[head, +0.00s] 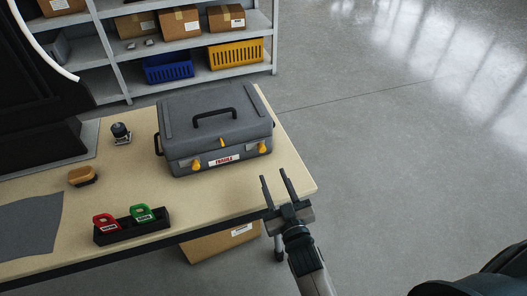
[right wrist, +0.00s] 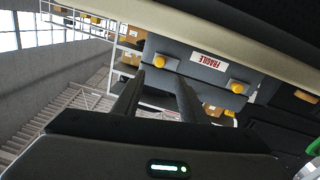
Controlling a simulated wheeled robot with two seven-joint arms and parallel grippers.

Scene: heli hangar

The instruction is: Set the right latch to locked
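A grey hard case (head: 215,125) with a black top handle stands shut on the table. A "FRAGILE" label is on its front, between two yellow latches. The right latch (head: 262,148) is on the front near the right corner; the left latch (head: 196,164) is further left. My right gripper (head: 276,188) is open and empty, in front of and below the right latch, apart from the case. In the right wrist view the case appears upside down, and the right latch (right wrist: 160,61) shows beyond and between the open fingers (right wrist: 157,100). My left gripper is out of view.
A black holder (head: 132,228) with red and green tags stands at the table's front edge. A brown-topped object (head: 82,176) and a small black-and-silver device (head: 121,133) are left of the case. Shelves stand behind. A cardboard box is under the table; floor at right is clear.

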